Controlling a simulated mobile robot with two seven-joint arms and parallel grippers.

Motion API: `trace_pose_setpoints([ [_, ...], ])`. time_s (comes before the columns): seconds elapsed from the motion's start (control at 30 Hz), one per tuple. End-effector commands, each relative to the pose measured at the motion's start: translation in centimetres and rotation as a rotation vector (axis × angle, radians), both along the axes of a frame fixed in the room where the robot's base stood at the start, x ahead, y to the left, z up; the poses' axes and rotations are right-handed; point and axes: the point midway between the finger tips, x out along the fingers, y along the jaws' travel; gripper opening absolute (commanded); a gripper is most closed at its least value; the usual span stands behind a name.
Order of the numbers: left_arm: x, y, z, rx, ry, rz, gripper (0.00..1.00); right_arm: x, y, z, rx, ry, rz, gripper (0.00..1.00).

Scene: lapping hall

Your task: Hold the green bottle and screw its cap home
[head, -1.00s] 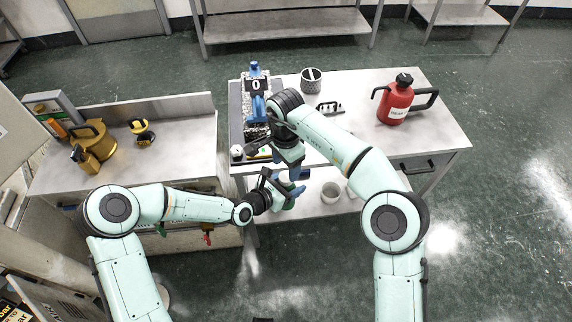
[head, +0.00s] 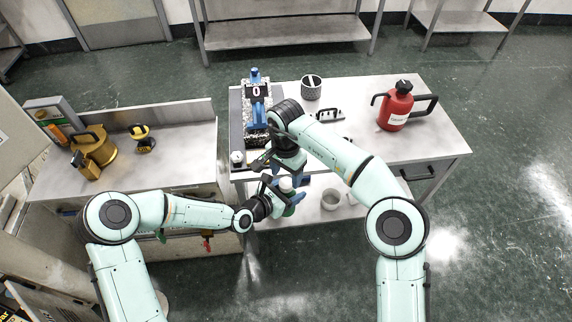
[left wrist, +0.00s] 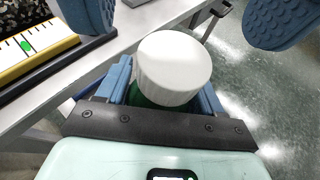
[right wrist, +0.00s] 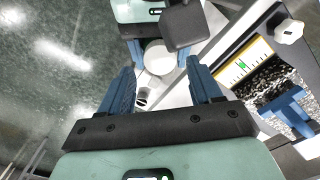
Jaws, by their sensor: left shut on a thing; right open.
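The green bottle (left wrist: 146,98) stands between the blue fingers of my left gripper (left wrist: 165,92), which is shut on it. The white ribbed cap (left wrist: 174,62) sits on top of the bottle and hides its neck, so I cannot tell how far it is screwed down. In the head view the cap (head: 286,184) shows just below my right gripper (head: 284,172). My right gripper is open; in the right wrist view the cap (right wrist: 159,57) lies between and beyond its spread fingers, with no visible contact.
A steel table carries a blue-topped instrument (head: 257,100), a dark cup (head: 311,88), a black-handled piece (head: 329,115) and a red can (head: 396,107). A grey mug (head: 331,198) stands on the lower shelf. A yellow-scaled bar (right wrist: 243,64) lies near my right gripper.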

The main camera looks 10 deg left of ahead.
Motion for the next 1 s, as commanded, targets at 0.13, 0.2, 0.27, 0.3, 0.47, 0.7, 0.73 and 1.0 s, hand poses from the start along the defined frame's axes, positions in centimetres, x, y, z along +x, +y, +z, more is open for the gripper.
trace_pose_setpoints([
  [0.13, 0.0, 0.0, 0.1, -0.001, -0.002, 0.000, 0.00, 0.0, 0.0, -2.2, 0.000, 0.001, 0.001, 0.64],
  [0.2, 0.0, 0.0, 0.1, -0.001, -0.002, 0.000, 0.00, 0.0, 0.0, -2.9, 0.000, 0.001, 0.001, 0.64],
  [0.27, 0.0, 0.0, 0.1, -0.001, -0.002, 0.000, 0.00, 0.0, 0.0, -3.3, 0.000, 0.000, 0.001, 0.64],
  [0.3, 0.0, 0.0, 0.1, -0.001, -0.002, 0.000, 0.00, 0.0, 0.0, -3.5, 0.000, 0.000, 0.000, 0.64],
  [0.47, 0.0, 0.0, 0.1, -0.001, -0.002, 0.000, 0.00, 0.0, 0.0, -3.7, 0.001, -0.001, 0.000, 0.64],
  [0.7, 0.0, 0.0, 0.1, -0.001, -0.002, 0.000, 0.00, 0.0, 0.0, -3.7, 0.001, -0.001, 0.000, 0.41],
  [0.73, 0.0, 0.0, 0.1, -0.001, -0.002, 0.000, 0.00, 0.0, 0.0, -3.7, 0.001, -0.001, 0.000, 0.31],
  [1.0, 0.0, 0.0, 0.1, -0.001, -0.002, 0.000, 0.00, 0.0, 0.0, -3.7, 0.001, -0.001, -0.090, 0.07],
])
